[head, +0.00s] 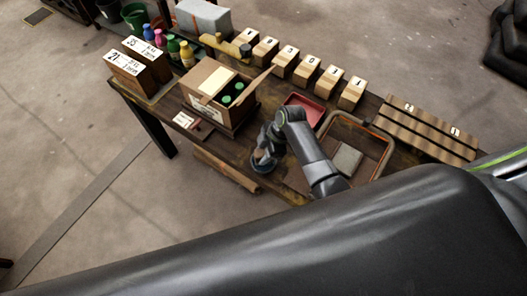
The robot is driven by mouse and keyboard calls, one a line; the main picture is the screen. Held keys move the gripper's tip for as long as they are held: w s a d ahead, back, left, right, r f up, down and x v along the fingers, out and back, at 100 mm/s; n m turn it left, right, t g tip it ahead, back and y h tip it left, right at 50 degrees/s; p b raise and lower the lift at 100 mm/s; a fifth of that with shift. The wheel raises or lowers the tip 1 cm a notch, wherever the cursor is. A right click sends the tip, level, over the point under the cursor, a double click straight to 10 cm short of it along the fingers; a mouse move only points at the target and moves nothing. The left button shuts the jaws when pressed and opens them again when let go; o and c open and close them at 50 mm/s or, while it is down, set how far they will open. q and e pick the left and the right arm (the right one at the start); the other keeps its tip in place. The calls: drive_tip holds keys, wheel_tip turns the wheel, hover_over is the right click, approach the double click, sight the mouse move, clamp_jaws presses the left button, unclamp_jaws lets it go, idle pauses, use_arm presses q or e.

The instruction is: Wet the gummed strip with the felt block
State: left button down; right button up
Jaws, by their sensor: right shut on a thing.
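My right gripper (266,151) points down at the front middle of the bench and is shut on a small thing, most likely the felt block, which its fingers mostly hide. A small blue-rimmed round dish (262,167) shows right under the fingertips; I cannot tell whether the held thing touches it. An open cardboard box (209,102) stands left of the gripper with its flaps up. A pale strip (212,82), perhaps the gummed strip, lies on one flap. My left gripper is out of view.
A tray (388,147) right of the gripper holds a flat grey-green block (347,158). A red tray (305,108) is behind my arm. Numbered wooden blocks (305,71) line the back; coloured bottles (173,46) stand at back left. A small labelled piece (193,124) lies before the box.

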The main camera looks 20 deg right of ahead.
sight(257, 154)
drive_tip(key=shift+f+b, duration=0.35)
drive_tip(key=shift+f, duration=0.15)
idle(0.8)
drive_tip(key=shift+s+f, duration=0.1)
idle(1.3)
wheel_tip(257, 154, up, 7)
drive_tip(key=p, duration=0.8)
idle(0.3)
